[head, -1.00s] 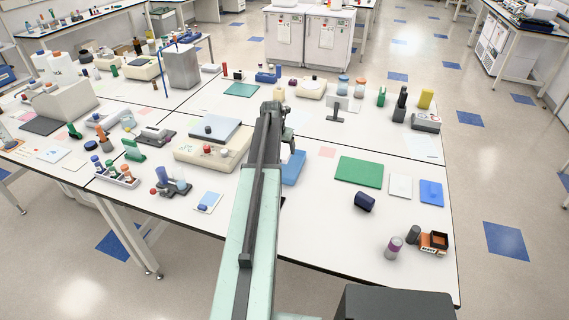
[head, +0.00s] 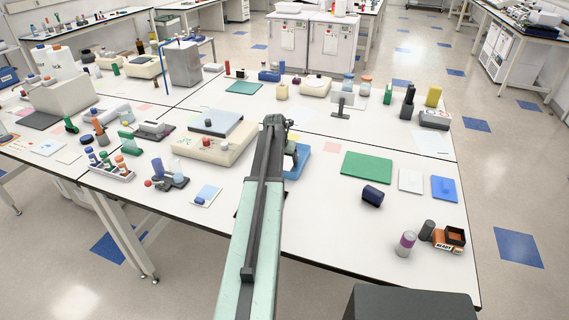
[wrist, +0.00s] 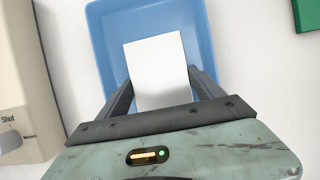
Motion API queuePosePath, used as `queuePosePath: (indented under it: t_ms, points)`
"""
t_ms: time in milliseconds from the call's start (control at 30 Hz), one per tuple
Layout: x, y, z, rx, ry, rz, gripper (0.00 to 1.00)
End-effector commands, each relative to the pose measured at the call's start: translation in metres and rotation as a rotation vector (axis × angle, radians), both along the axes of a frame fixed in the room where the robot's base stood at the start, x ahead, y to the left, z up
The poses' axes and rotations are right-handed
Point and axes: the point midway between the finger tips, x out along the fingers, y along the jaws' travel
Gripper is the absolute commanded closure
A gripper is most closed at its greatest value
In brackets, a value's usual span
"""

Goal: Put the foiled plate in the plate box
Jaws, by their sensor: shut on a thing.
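The foiled plate (wrist: 156,62) shows in the wrist view as a pale, flat rectangle between the fingers of my gripper (wrist: 160,84). My gripper is shut on it. The blue plate box (wrist: 101,30) lies beneath, open at the top, and the plate overlaps its inside in this view. I cannot tell how high the plate is above the box floor. In the head view the blue box (head: 301,164) is partly hidden behind my arm, and my gripper (head: 290,158) is over its left part. The plate is not clear in the head view.
A cream thermal cycler (head: 215,152) stands close to the left of the box; its side also shows in the wrist view (wrist: 22,80). A green mat (head: 367,169) and a dark blue cylinder (head: 373,195) lie to the right. Bare bench top lies in front of the box.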

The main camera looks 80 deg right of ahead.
Motion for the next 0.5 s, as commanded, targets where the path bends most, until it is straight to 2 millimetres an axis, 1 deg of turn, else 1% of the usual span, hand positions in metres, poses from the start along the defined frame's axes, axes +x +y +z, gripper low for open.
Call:
queuePosePath:
  t_ms: [100, 233, 267, 300, 333, 500]
  points:
    - [-0.0001, 0.0, 0.0022, 0.0, 0.0, 0.0, 0.75]
    - [-0.0002, -0.0001, -0.0023, 0.0, 0.0, 0.0, 0.75]
    - [-0.0002, 0.0, -0.0022, 0.0, 0.0, 0.0, 0.2]
    - [-0.0003, 0.0, -0.0009, 0.0, 0.0, 0.0, 0.09]
    - [-0.0002, 0.0, -0.0009, 0.0, 0.0, 0.0, 0.02]
    - [-0.0003, -0.0001, -0.0008, 0.0, 0.0, -0.001, 0.02]
